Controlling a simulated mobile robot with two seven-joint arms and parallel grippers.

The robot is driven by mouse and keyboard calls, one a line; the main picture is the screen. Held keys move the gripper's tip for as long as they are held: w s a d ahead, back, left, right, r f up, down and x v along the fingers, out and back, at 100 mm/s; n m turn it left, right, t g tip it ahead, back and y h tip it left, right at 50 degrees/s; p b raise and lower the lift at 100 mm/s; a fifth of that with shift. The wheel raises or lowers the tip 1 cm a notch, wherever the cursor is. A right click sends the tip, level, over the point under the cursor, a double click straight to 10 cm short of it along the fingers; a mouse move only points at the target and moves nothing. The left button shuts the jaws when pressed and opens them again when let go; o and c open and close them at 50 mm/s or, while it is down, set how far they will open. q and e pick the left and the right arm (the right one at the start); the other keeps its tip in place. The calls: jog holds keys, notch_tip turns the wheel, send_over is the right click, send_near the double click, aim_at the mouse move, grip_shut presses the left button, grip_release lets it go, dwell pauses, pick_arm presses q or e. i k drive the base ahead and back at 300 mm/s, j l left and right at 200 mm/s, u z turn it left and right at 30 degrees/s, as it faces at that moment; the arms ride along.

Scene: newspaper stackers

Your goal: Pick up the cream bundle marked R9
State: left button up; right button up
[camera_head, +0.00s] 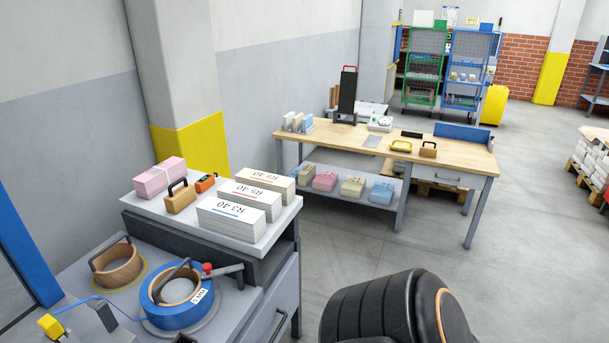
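The cream bundle marked R9 (265,186) lies flat on the raised grey top (262,242) at the left. It is the rearmost of three similar cream bundles, and its printing shows upside down. The R5 bundle (249,199) lies in front of it and partly hides its front side. The R3 bundle (238,220) lies nearest.
A pink tied bundle (160,176), a wooden block with a black handle (180,198) and an orange tool (205,183) sit left of the bundles. Strap rolls, one blue (168,316), lie on the lower bench. A wooden-topped table (335,135) stands behind. Grey floor (540,260) is clear at right.

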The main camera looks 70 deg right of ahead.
aim_at(284, 185)
jog(key=z, duration=2)
jog(key=u, duration=0.45)
jog(key=i+l+u, duration=0.1)
jog(key=u, duration=0.3)
jog(key=l+u, duration=0.15)
jog(key=u, duration=0.3)
jog(key=l+u, duration=0.2)
jog(key=u, duration=0.2)
jog(key=l+u, duration=0.65)
jog(key=l, duration=0.2)
jog(key=k+l+u, duration=0.2)
jog(key=l, duration=0.25)
jog(key=l+u, duration=0.2)
jog(key=l, duration=0.25)
jog(key=k+l, duration=0.1)
jog(key=l, duration=0.25)
jog(key=k+l+u, duration=0.1)
jog(key=l, duration=0.25)
jog(key=k+l, duration=0.15)
jog(key=l, duration=0.2)
jog(key=k+l+u, duration=0.1)
jog(key=l, duration=0.3)
jog(key=k+l, duration=0.15)
jog(key=l, duration=0.15)
jog(key=l+u, duration=0.05)
